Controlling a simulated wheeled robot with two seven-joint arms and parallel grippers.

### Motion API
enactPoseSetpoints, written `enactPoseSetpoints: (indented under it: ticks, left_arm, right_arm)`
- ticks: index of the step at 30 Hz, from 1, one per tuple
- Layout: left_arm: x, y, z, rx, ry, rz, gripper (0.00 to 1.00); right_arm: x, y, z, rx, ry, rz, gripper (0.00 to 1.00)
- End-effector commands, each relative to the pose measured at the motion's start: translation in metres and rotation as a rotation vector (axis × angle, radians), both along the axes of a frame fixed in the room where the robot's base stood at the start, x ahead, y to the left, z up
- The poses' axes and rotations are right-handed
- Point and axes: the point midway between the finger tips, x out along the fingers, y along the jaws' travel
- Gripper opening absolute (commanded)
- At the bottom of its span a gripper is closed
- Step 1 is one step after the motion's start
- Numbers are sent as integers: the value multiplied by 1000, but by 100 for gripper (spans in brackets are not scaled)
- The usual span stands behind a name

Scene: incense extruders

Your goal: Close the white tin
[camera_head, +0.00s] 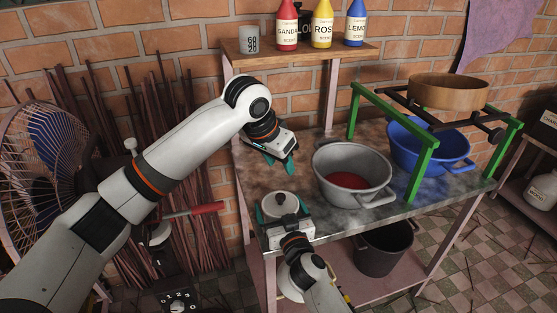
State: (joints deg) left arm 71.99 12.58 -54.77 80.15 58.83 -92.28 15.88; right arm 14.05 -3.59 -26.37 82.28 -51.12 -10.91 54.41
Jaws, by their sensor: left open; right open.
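The white tin (277,203) stands near the front left corner of the worktable, with its round pale top facing up and a small darker spot near the middle. I cannot tell from here whether that top is a seated lid. My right gripper (283,211) is open at the tin, one teal finger on each side of it; whether they touch is unclear. My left gripper (272,158) is open over the table, behind the tin and apart from it. Its teal fingers point down and nothing shows between them.
A grey pot (340,188) with red contents stands right of the tin. Beyond it are a blue basin (452,158) and a green frame (420,170) carrying a wooden sieve (447,92). Several scent bottles stand on the back shelf (350,52). A dark bucket (385,252) is below.

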Motion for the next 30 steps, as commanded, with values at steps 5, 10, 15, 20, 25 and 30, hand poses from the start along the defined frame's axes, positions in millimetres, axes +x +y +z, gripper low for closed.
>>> enactPoseSetpoints:
  ticks: [5, 10, 15, 20, 25, 30]
  left_arm:
    - [0, 0, 2, 0, 0, 0, 43]
    - [0, 0, 4, 0, 0, 0, 43]
    - [0, 0, 3, 0, 0, 0, 43]
    - [0, 0, 2, 0, 0, 0, 43]
    - [0, 0, 2, 0, 0, 0, 43]
    - [0, 0, 2, 0, 0, 0, 43]
  right_arm:
    - [-17, -6, -1, -1, 2, 0, 94]
    - [-51, -17, -2, 1, 3, 0, 94]
    - [-85, -27, -2, 1, 3, 0, 94]
    - [-105, -34, -2, 0, 2, 0, 94]
    - [-113, -37, 0, 0, 1, 0, 94]
    - [-114, -37, 0, 0, 1, 0, 94]
